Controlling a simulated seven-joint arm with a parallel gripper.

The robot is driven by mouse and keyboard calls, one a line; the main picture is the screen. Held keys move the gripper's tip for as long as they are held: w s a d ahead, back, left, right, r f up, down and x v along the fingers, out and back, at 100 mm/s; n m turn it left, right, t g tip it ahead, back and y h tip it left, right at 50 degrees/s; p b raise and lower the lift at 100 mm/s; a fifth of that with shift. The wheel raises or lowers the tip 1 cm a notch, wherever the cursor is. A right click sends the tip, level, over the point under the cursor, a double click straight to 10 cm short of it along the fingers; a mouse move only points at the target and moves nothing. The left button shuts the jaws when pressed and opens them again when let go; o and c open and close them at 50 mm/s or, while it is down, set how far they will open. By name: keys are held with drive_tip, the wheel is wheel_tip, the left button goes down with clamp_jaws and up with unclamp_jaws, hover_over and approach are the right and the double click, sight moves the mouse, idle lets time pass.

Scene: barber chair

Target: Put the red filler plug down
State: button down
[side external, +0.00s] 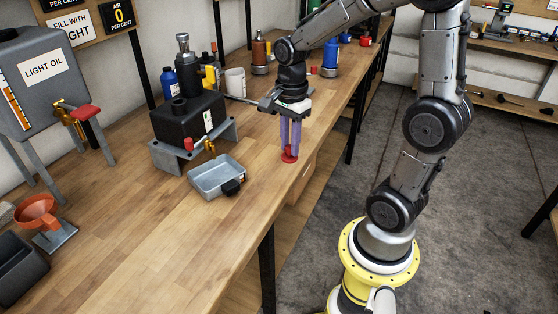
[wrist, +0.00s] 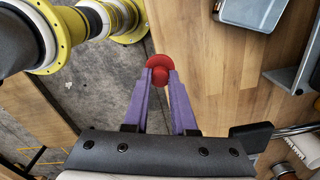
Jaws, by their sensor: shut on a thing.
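The red filler plug (side external: 289,155) is between the fingertips of my gripper (side external: 290,147), low over the right edge of the wooden workbench (side external: 130,235). My gripper has purple fingers pointing down and is shut on the plug. In the wrist view the plug (wrist: 160,65) shows a wide round flange and a smaller knob between the purple fingertips (wrist: 161,77). It lies across the line between wood and grey floor there. I cannot tell whether the plug touches the bench top.
A grey metal tray (side external: 217,176) with a black object at its corner is left of the plug. Behind it a black tank (side external: 188,118) sits on a metal stand. Bottles stand farther back. Bare bench lies in front of the tray.

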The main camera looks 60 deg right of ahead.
drive_tip(key=w+f, duration=0.1)
drive_tip(key=f, duration=0.1)
drive_tip(key=w+d+f, duration=0.1)
drive_tip(key=w+f, duration=0.1)
drive_tip(key=shift+w+d+f, duration=0.15)
drive_tip(key=shift+w+f, duration=0.05)
drive_tip(key=shift+f, duration=0.05)
drive_tip(key=shift+w+f, duration=0.1)
drive_tip(key=shift+f, duration=1.5)
drive_tip(key=shift+f, duration=0.15)
drive_tip(key=c, duration=0.7)
unclamp_jaws()
